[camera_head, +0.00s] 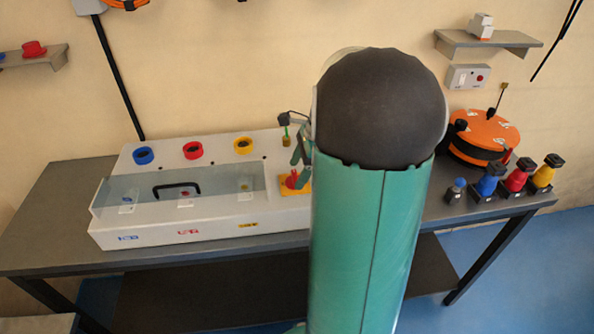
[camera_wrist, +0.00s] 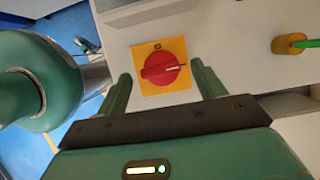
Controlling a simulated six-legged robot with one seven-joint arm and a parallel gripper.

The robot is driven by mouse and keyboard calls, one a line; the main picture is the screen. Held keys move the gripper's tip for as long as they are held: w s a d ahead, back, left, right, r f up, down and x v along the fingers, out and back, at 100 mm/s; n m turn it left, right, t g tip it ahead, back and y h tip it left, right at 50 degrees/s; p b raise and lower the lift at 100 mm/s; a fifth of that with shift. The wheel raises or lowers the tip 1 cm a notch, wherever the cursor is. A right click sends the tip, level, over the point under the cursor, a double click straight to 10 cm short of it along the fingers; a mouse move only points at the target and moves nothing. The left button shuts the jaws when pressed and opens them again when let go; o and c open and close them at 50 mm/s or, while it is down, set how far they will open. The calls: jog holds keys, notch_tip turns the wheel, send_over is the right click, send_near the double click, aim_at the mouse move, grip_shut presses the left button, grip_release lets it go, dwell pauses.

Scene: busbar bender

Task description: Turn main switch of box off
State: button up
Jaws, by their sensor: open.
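The box (camera_head: 180,226) is a long pale housing with a clear cover, standing on the dark table. Its main switch (camera_wrist: 161,69) is a red rotary knob on a yellow square plate, and in the wrist view its white mark points right. The switch also shows in the head view (camera_head: 293,181), partly beside my arm. My gripper (camera_wrist: 160,83) is open, with one green finger on each side of the yellow plate. The knob lies between and a little beyond the fingertips; I cannot tell whether they touch it. My arm hides the box's right end in the head view.
Blue (camera_head: 143,155), red (camera_head: 192,150) and yellow (camera_head: 243,146) rings sit along the box's back. An orange reel (camera_head: 484,135) and several coloured connectors (camera_head: 517,177) stand on the table's right side. A brass-coloured part with a green strip (camera_wrist: 287,43) is right of the switch.

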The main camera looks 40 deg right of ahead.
jog(key=shift+w+a+f, duration=0.15)
jog(key=shift+a+f, duration=0.05)
jog(key=shift+f, duration=0.35)
jog(key=shift+c, duration=0.2)
jog(key=c, duration=1)
jog(key=shift+o, duration=0.2)
